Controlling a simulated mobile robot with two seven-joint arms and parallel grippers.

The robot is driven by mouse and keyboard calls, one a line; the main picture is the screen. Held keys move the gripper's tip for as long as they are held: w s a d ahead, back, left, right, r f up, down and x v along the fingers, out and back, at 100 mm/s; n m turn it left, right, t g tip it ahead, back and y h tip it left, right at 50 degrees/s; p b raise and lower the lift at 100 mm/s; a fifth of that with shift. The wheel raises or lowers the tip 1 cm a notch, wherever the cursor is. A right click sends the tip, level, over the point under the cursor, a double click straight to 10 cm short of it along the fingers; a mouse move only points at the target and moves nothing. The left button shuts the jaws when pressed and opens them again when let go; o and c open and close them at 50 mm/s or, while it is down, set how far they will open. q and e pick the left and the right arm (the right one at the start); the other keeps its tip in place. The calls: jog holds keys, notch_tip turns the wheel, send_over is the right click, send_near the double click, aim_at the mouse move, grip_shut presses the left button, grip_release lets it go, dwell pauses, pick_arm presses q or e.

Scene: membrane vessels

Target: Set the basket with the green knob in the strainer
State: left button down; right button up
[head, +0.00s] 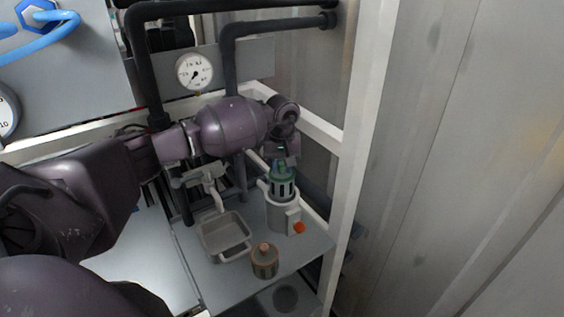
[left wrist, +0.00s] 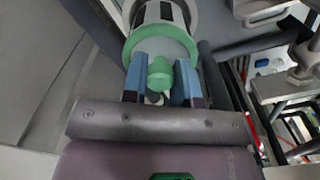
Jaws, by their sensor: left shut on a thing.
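The basket with the green knob (head: 283,187) has a green top and a dark slotted body, and is upright. My left gripper (head: 281,165) is shut on its green knob (left wrist: 160,75), seen between the blue fingers in the left wrist view. The strainer (head: 281,216) is a light grey cylinder with an orange knob on its side. The basket is at the strainer's mouth, its lower end hidden by the rim and its slotted upper part above it. I cannot tell how deep it sits. My right gripper is not in view.
A grey tray (head: 223,236) and a brownish basket with an orange-brown knob (head: 265,262) stand on the grey table (head: 205,283). A small tap (head: 211,190) is above the tray. A white post (head: 367,130) and dark pipes (head: 229,65) are close to my arm.

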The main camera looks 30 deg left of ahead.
aim_at(282, 198)
pick_arm(q)
jog(key=shift+f+b, duration=0.3)
jog(key=shift+f, duration=0.6)
jog(key=shift+f+b, duration=0.4)
jog(key=shift+f, duration=0.8)
jog(key=shift+f+b, duration=0.45)
jog(key=shift+f, duration=0.8)
jog(key=shift+f+b, duration=0.6)
jog(key=shift+f, duration=0.2)
jog(key=shift+f+b, duration=0.8)
jog(key=shift+f, duration=0.4)
jog(key=shift+f+b, duration=0.35)
jog(key=shift+f, duration=0.35)
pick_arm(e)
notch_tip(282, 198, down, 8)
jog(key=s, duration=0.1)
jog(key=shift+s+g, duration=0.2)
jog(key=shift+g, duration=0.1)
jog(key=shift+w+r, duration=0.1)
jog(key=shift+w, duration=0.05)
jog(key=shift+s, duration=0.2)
